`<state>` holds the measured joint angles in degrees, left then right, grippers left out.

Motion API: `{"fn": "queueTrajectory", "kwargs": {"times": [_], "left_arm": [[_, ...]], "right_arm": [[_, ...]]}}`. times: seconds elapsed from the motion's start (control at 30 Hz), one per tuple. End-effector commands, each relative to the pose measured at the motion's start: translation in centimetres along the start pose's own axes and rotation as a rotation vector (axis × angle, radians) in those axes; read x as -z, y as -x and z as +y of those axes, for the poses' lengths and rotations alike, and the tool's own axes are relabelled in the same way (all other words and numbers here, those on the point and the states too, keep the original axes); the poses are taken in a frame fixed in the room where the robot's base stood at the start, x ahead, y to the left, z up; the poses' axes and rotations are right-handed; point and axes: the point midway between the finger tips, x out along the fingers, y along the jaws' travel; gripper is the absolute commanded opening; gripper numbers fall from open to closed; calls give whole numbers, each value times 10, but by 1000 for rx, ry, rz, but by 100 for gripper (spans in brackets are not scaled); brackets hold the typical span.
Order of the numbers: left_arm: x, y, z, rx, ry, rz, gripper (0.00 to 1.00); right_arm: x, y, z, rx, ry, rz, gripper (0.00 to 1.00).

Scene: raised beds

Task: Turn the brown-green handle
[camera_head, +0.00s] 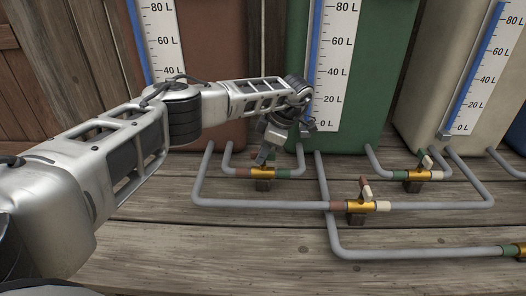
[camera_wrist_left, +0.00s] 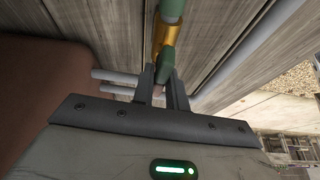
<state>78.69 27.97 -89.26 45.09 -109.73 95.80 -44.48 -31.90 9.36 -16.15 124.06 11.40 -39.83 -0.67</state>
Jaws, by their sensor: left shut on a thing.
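The brown-green valve (camera_head: 263,172) has a brass body with a brown band on its left and a green band on its right. It sits on the pipe between the brown and green tanks. My left gripper (camera_head: 264,156) comes down on it from above and covers its handle in the head view. In the left wrist view, the green part of the handle (camera_wrist_left: 166,62) stands between the two dark fingers of my left gripper (camera_wrist_left: 163,88), which are shut on it. The brass body (camera_wrist_left: 160,36) shows just beyond. The handle's brown part cannot be made out. My right gripper is not in view.
A brown-cream valve (camera_head: 360,206) and a green-cream valve (camera_head: 418,175) stand to the right on grey pipes (camera_head: 258,204). The brown tank (camera_head: 216,50), green tank (camera_head: 370,70) and cream tank (camera_head: 425,90) stand behind. The front wooden planks (camera_head: 220,250) are clear.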

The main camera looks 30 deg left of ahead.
Motion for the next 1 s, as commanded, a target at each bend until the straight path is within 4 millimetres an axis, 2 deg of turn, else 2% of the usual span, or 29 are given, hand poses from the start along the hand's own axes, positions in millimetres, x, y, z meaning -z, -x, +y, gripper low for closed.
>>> {"fn": "queueTrajectory", "kwargs": {"times": [0.33, 0.37, 0.43, 0.77, 0.87, 1.0], "left_arm": [[0, 0, 0, 2, 1, 0, 0], [0, 0, 0, 2, 1, 0, 17], [0, 0, 0, 2, 0, 0, 36], [0, 2, 0, 0, 0, -1, 36], [0, 12, 0, -1, 1, -2, 36], [0, 40, 1, -3, 0, -3, 36]], "right_arm": [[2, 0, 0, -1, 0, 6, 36], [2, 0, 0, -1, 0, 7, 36], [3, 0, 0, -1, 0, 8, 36], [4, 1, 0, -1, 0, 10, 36], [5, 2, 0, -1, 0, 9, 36], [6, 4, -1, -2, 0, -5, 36]]}}
